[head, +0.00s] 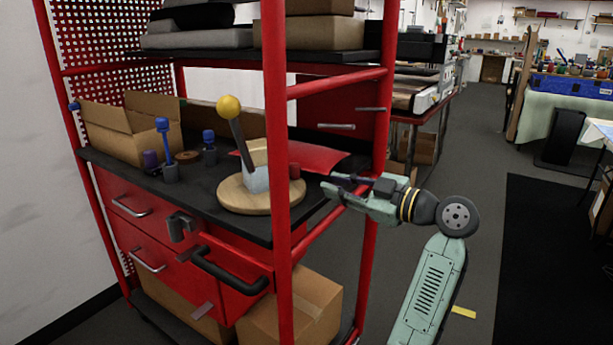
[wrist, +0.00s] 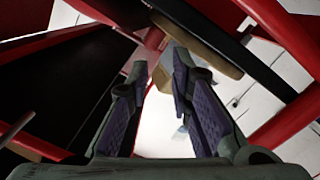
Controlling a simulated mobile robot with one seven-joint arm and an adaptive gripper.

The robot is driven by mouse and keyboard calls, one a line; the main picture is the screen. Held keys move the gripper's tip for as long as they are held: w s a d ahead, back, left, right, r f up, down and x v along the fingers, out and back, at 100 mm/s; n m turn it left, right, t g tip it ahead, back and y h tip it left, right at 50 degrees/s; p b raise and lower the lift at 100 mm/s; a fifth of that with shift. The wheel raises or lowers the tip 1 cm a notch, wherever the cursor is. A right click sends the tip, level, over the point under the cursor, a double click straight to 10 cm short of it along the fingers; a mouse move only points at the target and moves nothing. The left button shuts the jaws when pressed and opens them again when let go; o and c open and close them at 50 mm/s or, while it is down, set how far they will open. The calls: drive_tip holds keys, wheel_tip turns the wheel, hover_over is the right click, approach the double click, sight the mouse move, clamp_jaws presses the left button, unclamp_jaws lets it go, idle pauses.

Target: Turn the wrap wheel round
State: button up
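The wrap wheel looks to be the round wooden disc (head: 243,201) lying flat on the cart's black top. A grey block (head: 257,180) with a dark, tilted lever and yellow ball (head: 229,107) stands at its middle. A short red peg (head: 294,171) is at its right side, partly behind the red post. My gripper (head: 332,181) is right of the disc, outside the post, pointing left and apart from the peg. In the wrist view its purple-padded fingers (wrist: 161,68) are open with nothing between them. A red part, possibly the peg, and the disc's edge (wrist: 200,45) lie beyond the fingertips.
A red cart post (head: 278,200) and side rail (head: 338,215) stand close to my gripper. A red sheet (head: 318,156) lies behind the disc. An open cardboard box (head: 128,133) and blue-topped tools (head: 165,150) are left. A loaded shelf (head: 225,56) hangs above.

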sight(295, 188)
drive_tip(key=s+a+n+t+h, duration=0.1)
drive_tip(key=s+n, duration=0.1)
drive_tip(key=n, duration=0.1)
drive_tip(key=s+a+n+t+h, duration=0.1)
drive_tip(key=s+n, duration=0.1)
drive_tip(key=s, duration=0.1)
drive_tip(key=s+a+n+t, duration=0.1)
drive_tip(key=s+a+n, duration=0.1)
drive_tip(key=s+n, duration=0.1)
drive_tip(key=shift+r+n+h, duration=0.3)
drive_tip(key=shift+h, duration=0.1)
clamp_jaws()
drive_tip(key=p+x, duration=0.1)
drive_tip(key=x, duration=0.2)
drive_tip(key=p+x, duration=0.1)
drive_tip(key=x, duration=0.2)
drive_tip(key=p+x, duration=0.1)
drive_tip(key=x, duration=0.2)
drive_tip(key=shift+w+a+r, duration=0.1)
drive_tip(key=shift+a+r, duration=0.05)
drive_tip(key=shift+r, duration=0.1)
drive_tip(key=w+p, duration=0.1)
drive_tip(key=w, duration=0.2)
drive_tip(key=shift+w, duration=0.25)
drive_tip(key=shift+w+f+p, duration=0.1)
drive_tip(key=shift+w+p, duration=0.2)
drive_tip(key=shift+w, duration=0.1)
drive_tip(key=shift+d, duration=0.25)
drive_tip(key=shift+w+f+n, duration=0.15)
drive_tip(key=shift+n, duration=0.15)
